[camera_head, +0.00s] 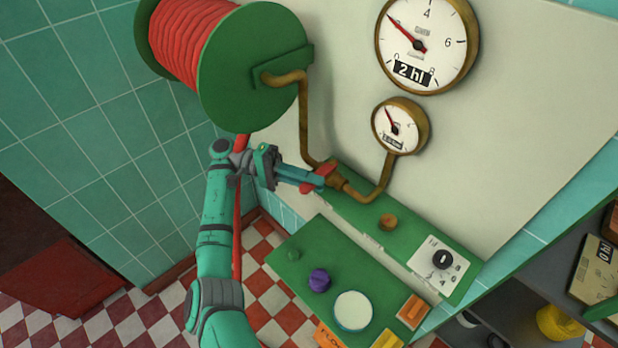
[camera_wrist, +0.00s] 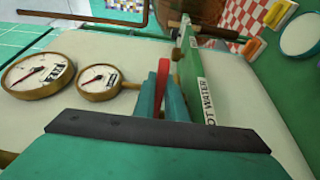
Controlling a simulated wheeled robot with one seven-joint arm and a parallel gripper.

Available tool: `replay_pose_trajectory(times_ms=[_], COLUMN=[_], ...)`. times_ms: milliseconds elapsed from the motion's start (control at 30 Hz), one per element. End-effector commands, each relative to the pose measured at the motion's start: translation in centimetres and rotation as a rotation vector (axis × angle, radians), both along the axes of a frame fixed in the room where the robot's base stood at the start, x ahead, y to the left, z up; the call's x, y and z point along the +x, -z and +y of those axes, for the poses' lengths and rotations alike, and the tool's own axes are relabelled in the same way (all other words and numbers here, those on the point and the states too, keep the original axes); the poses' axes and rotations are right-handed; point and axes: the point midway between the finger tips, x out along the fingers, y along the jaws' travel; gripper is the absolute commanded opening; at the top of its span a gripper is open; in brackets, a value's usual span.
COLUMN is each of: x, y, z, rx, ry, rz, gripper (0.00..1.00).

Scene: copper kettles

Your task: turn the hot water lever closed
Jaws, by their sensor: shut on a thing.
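The hot water lever is red. In the head view the lever (camera_head: 325,170) shows at the brass valve (camera_head: 338,182) on the copper pipe, just above the green panel. In the wrist view the red lever (camera_wrist: 162,88) stands between the two teal fingers. My gripper (camera_head: 314,178) reaches in from the left and is shut on the lever; it also shows in the wrist view (camera_wrist: 162,95). The fingers hide part of the lever. A white label reading "OT WATER" (camera_wrist: 206,100) is beside the fingers, its first letter hidden.
A large gauge (camera_head: 420,45) and a small gauge (camera_head: 399,126) are on the wall above the valve. A green reel with red hose (camera_head: 255,65) is at the upper left. A green control panel (camera_head: 325,255) with knobs and a white disc lies below. Shelves are at the lower right.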

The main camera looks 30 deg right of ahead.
Motion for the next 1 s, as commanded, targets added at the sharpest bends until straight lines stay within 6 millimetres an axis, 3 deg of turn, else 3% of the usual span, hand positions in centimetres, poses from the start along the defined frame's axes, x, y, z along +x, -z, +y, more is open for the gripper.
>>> replay_pose_trajectory(times_ms=[667, 700, 767, 1000], x=[0.04, 0.02, -0.03, -0.22], y=[0.03, 0.03, 0.03, 0.0], z=[0.38, 0.36, 0.32, 0.03], rx=[0.002, 0.002, 0.002, 0.001], ry=[0.016, 0.018, 0.02, 0.025], rz=[0.001, 0.001, 0.001, 0.001], gripper=[0.0, 0.15, 0.3, 0.3])
